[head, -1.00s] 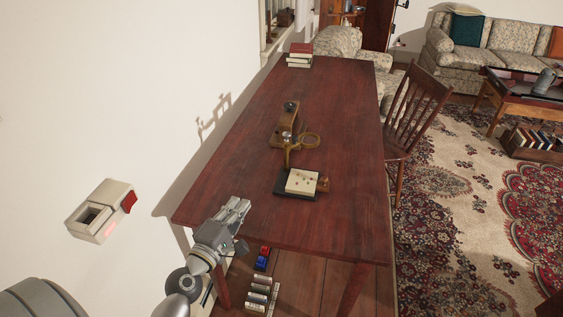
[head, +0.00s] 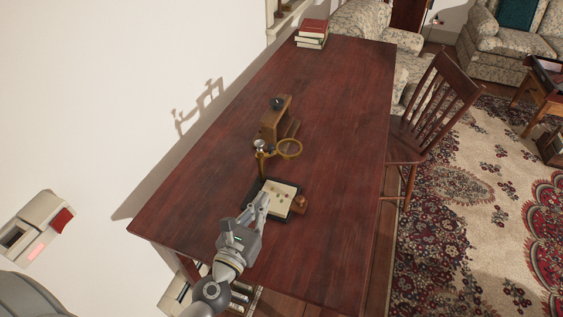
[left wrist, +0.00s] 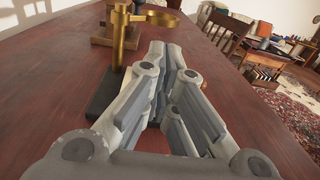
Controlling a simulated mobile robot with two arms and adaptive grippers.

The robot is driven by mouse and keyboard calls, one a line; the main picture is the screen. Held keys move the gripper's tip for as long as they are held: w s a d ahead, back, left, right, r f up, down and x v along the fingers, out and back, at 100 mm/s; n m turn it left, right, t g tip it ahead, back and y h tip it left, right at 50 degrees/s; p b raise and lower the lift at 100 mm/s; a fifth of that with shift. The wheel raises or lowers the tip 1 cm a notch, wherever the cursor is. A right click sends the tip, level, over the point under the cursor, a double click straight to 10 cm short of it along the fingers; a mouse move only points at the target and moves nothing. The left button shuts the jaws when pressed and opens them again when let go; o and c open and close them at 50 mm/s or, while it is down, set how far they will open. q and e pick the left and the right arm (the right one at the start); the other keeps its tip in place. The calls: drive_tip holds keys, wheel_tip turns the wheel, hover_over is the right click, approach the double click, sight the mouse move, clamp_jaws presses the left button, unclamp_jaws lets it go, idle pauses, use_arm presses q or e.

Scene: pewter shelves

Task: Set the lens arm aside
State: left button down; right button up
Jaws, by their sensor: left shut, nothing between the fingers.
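The lens arm is a brass ring on a short arm (head: 289,149), standing on a brass post near the middle of the table (head: 335,205). In the left wrist view the brass ring and post (left wrist: 118,40) show just beyond my fingers, upper left. My left gripper (head: 262,196) is shut and empty, over the dark-edged tray with a cream panel (head: 290,189) and short of the brass post. In the left wrist view its fingertips (left wrist: 174,48) are together, apart from the brass, and hide part of the tray. My right gripper is not in view.
A wooden stand (head: 277,118) with a dark knob is behind the post. A small wooden piece (head: 300,204) sits at the tray's right. Stacked books (head: 312,34) lie at the far end. A chair (head: 436,110) stands at the right edge. The table's right side is clear.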

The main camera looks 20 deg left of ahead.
use_arm(q)
drive_tip(key=p, duration=0.1)
approach(283, 147)
drive_tip(key=w+d+f, duration=0.1)
drive_tip(key=w+d+f+p, duration=0.1)
drive_tip(key=w, duration=0.1)
drive_tip(key=shift+w+d, duration=0.1)
drive_tip(key=shift+w, duration=0.5)
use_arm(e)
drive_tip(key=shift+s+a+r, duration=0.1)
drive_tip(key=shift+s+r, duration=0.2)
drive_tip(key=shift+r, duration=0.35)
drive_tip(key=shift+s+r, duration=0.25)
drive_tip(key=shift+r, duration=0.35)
use_arm(q)
drive_tip(key=shift+w+r, duration=0.1)
drive_tip(key=shift+w+n+y, duration=0.4)
drive_tip(key=shift+w+y, duration=0.1)
drive_tip(key=shift+y, duration=0.1)
drive_tip(key=shift+w, duration=0.25)
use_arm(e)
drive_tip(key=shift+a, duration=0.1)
